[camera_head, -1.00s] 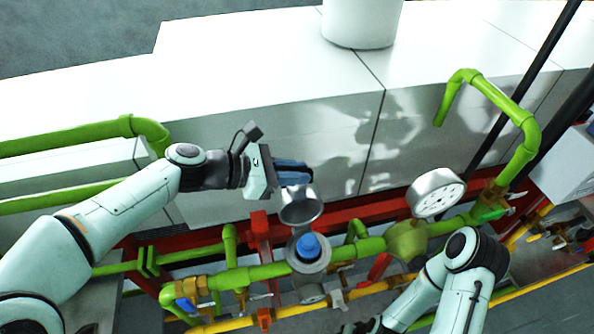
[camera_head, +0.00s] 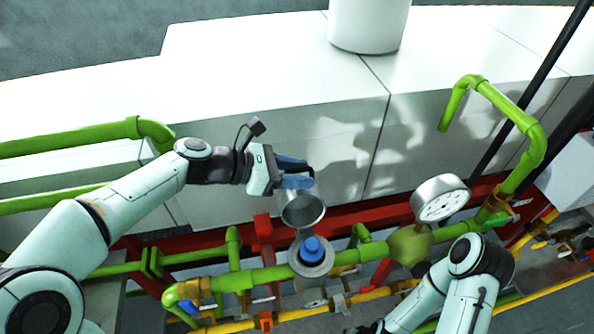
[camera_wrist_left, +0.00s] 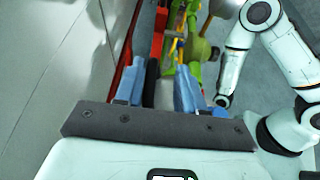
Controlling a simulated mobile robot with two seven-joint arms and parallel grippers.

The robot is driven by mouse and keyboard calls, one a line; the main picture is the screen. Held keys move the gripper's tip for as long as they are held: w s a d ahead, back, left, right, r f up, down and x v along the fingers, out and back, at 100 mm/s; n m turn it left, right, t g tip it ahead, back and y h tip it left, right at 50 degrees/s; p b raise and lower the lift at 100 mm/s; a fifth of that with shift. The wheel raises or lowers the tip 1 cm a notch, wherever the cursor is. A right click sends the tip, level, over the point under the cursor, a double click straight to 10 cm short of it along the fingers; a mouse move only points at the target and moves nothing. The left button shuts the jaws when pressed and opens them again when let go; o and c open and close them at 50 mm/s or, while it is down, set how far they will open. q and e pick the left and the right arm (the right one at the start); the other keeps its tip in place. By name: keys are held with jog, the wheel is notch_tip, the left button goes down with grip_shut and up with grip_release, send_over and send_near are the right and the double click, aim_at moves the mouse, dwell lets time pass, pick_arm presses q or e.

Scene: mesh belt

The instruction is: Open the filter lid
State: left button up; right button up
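The filter lid (camera_head: 303,208) is a silver, cup-shaped cap. It stands tilted up behind the round filter housing (camera_head: 313,268), its hollow side facing the camera. The housing is open, and a blue filter core (camera_head: 312,248) shows in it. My left gripper (camera_head: 298,174) is at the upper edge of the lid, its blue fingers spread apart; whether the lower finger touches the lid I cannot tell. In the left wrist view the fingers (camera_wrist_left: 158,90) are apart, with dark and grey surfaces showing between them. My right arm is at lower right; its gripper is not visible.
Green pipes (camera_head: 262,276) run either side of the housing, with a round white-faced gauge (camera_head: 440,199) to the right. A red frame (camera_head: 365,215) and a pale wall block (camera_head: 270,75) lie behind. Yellow pipes (camera_head: 375,294) run below.

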pick_arm(q)
jog(key=v, duration=1.3)
jog(key=shift+a, duration=0.25)
